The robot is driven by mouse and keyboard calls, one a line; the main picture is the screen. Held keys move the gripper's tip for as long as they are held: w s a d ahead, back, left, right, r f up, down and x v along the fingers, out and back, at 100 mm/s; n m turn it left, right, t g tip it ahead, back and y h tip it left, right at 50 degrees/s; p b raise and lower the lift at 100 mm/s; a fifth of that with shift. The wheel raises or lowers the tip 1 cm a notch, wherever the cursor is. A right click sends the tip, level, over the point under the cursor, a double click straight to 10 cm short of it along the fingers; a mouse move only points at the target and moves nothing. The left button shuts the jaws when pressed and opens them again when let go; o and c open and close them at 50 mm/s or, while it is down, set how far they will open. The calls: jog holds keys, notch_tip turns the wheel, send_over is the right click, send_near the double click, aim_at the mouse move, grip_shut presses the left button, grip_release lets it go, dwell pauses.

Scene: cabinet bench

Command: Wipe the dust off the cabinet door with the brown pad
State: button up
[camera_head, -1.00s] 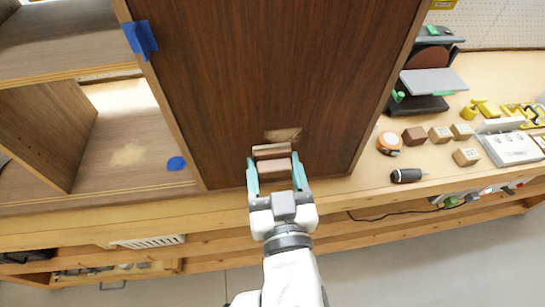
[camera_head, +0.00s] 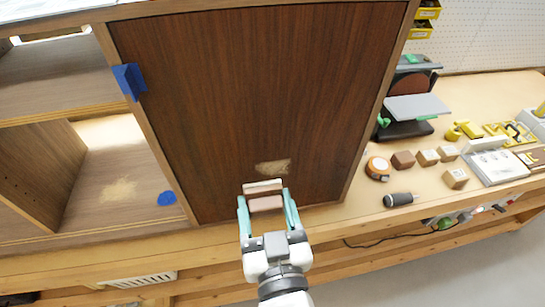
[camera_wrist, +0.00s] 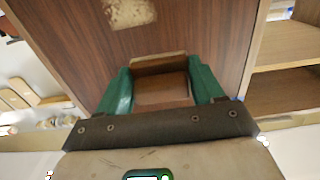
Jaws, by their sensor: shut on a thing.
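The cabinet door (camera_head: 255,90) is a dark brown wood-grain panel standing in front of me. A pale tan dust patch (camera_head: 273,167) is on its lower part; it also shows at the top of the wrist view (camera_wrist: 130,12). My gripper (camera_head: 264,197) has its green fingers shut on the brown pad (camera_head: 266,204), one on each side. The pad is a brown block with a lighter strip along its far side; it also shows in the wrist view (camera_wrist: 162,90). It is just below the dust patch, not covering it. I cannot tell whether it touches the door.
Blue tape (camera_head: 128,80) is at the door's left edge. Open shelves at left hold a blue disc (camera_head: 167,198) and another tan patch (camera_head: 119,190). On the right bench are a tape measure (camera_head: 377,168), wooden blocks (camera_head: 403,160) and a dark-handled tool (camera_head: 400,200).

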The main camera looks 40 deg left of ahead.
aim_at(289, 169)
jog(key=shift+f, duration=0.1)
notch_tip(289, 169, down, 7)
jog(key=b, duration=0.5)
jog(key=shift+b+x, duration=1.25)
jog(key=shift+x, duration=2.25)
jog(key=shift+b+x, duration=0.45)
jog(key=shift+x, duration=0.6)
jog(key=shift+d, duration=0.1)
jog(key=shift+w+d+r+p, duration=0.15)
jog(key=shift+w+d+p, duration=0.3)
jog(key=shift+p, duration=0.15)
jog(key=shift+w+d+r+p, duration=0.2)
jog(key=shift+w+d+p, duration=0.25)
jog(key=shift+p, duration=0.15)
jog(key=shift+w+d+f+p, duration=0.15)
jog(key=shift+w+d+p, duration=0.2)
jog(key=shift+w, duration=0.05)
jog(key=shift+w+d+p, duration=0.45)
jog(key=shift+w+p, duration=0.15)
jog(key=shift+p, duration=0.05)
jog(key=shift+w+d+p, duration=0.4)
jog(key=shift+w+d, duration=0.3)
jog(key=shift+w, duration=0.15)
